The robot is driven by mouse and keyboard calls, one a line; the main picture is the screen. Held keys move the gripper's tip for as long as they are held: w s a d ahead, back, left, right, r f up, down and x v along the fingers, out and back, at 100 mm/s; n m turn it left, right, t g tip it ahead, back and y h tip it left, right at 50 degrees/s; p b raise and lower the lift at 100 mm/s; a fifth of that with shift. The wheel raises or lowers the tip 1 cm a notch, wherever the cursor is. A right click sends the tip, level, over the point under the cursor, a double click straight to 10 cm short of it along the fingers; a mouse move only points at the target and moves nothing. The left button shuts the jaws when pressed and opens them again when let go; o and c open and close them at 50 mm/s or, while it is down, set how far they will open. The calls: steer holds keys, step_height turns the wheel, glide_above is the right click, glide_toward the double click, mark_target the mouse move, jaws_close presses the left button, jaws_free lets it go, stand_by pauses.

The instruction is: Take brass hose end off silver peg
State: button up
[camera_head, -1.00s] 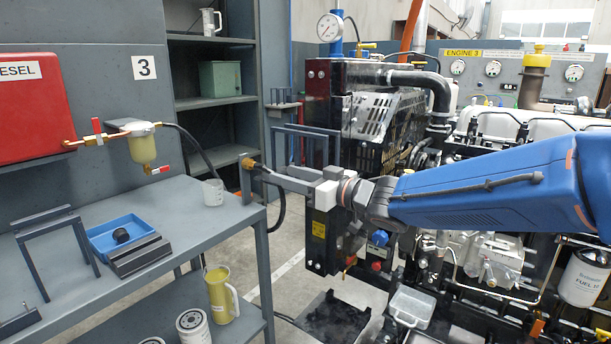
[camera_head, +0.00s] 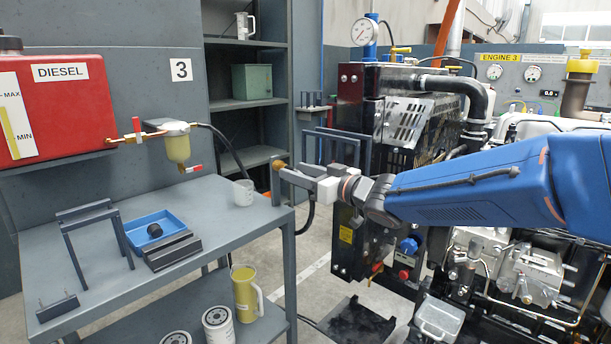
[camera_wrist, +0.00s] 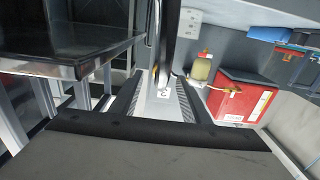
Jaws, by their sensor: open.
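The brass hose end (camera_head: 279,165) shows as a small brass piece at the top of a grey post on the table's right corner. The silver peg is not discernible; it may be hidden behind the brass piece or my gripper. My gripper (camera_head: 288,176) is open, its grey fingers pointing left, right beside the brass hose end. I cannot tell whether they touch. In the wrist view my gripper (camera_wrist: 158,98) has its two dark fingers apart, and a dark upright bar or hose (camera_wrist: 165,45) shows between them.
The grey table (camera_head: 215,240) holds a beaker (camera_head: 243,192), a blue tray (camera_head: 139,222) and a grey frame (camera_head: 75,240). A red diesel tank (camera_head: 55,105) and fuel filter (camera_head: 177,147) hang on the wall. The engine (camera_head: 395,140) stands close behind my gripper.

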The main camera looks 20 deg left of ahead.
steer(key=shift+x, duration=1.85)
jaws_close()
